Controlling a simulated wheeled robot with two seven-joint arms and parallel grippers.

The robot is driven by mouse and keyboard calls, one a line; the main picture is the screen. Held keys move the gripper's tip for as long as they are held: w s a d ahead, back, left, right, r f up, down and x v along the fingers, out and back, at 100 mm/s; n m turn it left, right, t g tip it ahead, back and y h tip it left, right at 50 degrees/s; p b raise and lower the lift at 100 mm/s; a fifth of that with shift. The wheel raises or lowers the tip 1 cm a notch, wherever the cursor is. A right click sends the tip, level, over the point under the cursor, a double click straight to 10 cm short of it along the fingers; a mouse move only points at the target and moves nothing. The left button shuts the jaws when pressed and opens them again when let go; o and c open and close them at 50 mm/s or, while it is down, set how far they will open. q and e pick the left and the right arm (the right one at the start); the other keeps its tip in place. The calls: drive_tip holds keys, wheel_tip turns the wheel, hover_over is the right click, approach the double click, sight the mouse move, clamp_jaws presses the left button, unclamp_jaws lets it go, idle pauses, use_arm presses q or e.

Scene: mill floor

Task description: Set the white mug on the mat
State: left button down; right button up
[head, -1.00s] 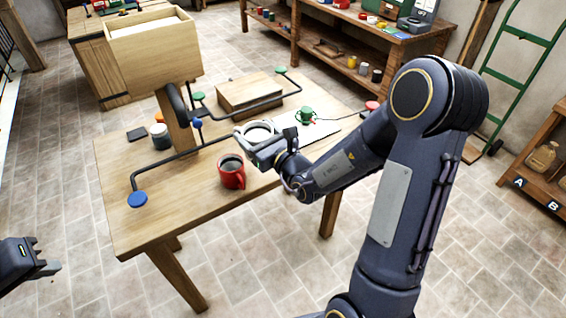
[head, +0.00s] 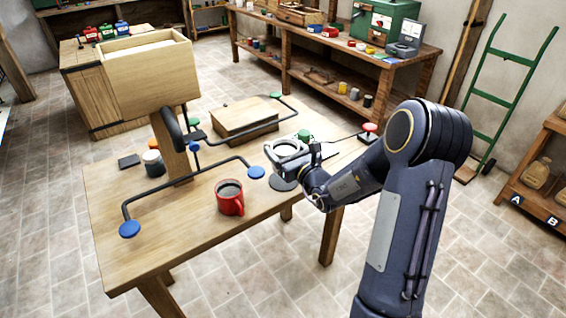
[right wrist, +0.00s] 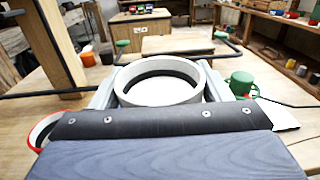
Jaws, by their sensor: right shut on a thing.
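The white mug (head: 285,147) is held in my right gripper (head: 288,158), above the right part of the wooden table. In the right wrist view the mug's round rim (right wrist: 160,72) sits between the two fingers. Its lower part is mostly hidden. A dark round mat-like disc (head: 284,184) lies on the table just below the gripper. A white flat sheet (head: 329,153) shows partly behind the gripper, near a green mug (head: 304,136); I cannot tell for sure which one is the mat. My left gripper is out of view.
A red mug (head: 230,197) with dark contents stands on the table left of the gripper. Dark rails with blue end pads (head: 130,229) and a wooden post with a box (head: 148,70) stand further left. A wooden block (head: 245,120) lies behind.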

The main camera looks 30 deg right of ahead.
drive_tip(key=w+f, duration=0.1)
drive_tip(key=f, duration=0.2)
drive_tip(key=w+d+f, duration=0.1)
drive_tip(key=f, duration=0.1)
drive_tip(key=w+d+f, duration=0.1)
drive_tip(key=w+f, duration=0.1)
drive_tip(key=f, duration=0.1)
drive_tip(key=shift+f, duration=0.35)
drive_tip(key=shift+f, duration=0.2)
drive_tip(key=o, duration=0.7)
drive_tip(key=shift+r, duration=0.1)
drive_tip(key=shift+o, duration=0.2)
